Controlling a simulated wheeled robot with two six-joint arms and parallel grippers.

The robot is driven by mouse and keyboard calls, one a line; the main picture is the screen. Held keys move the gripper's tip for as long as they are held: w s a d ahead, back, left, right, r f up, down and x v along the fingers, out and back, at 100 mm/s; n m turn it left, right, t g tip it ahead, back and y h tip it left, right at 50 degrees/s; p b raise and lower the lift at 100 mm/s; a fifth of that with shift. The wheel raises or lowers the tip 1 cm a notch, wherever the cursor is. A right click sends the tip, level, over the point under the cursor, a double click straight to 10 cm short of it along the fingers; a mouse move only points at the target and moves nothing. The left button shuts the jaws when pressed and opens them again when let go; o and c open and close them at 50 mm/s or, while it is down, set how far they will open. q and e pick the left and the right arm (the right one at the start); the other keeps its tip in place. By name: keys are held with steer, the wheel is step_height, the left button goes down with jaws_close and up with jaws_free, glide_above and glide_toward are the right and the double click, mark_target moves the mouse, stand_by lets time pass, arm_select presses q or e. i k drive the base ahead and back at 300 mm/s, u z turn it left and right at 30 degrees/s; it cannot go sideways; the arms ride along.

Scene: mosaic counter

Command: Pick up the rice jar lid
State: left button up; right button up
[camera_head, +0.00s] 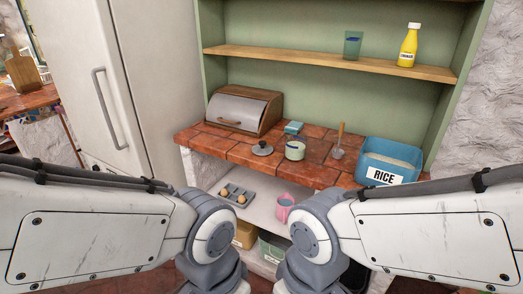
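A dark grey round lid with a small knob (262,149) lies on the red-tiled counter, left of a small pale-green jar (295,151). The jar stands upright without a lid on it. I cannot read any label on that jar. Neither gripper shows in the picture.
A bread box (243,110) stands behind the lid, with a small teal block (293,128) nearby. A scoop (338,147) stands right of the jar. Below is a white shelf with a grey egg tray (232,202) and a pink mug (284,207). A wooden shelf (300,56) runs above.

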mark_target(262, 149)
steer(key=z, duration=0.1)
steer(key=k, duration=0.45)
steer(key=u, duration=1)
steer(key=i, duration=0.75)
steer(key=u, duration=0.45)
steer(key=i, duration=0.75)
steer(key=z, duration=0.6)
steer(key=i, duration=0.85)
steer(key=z, duration=0.65)
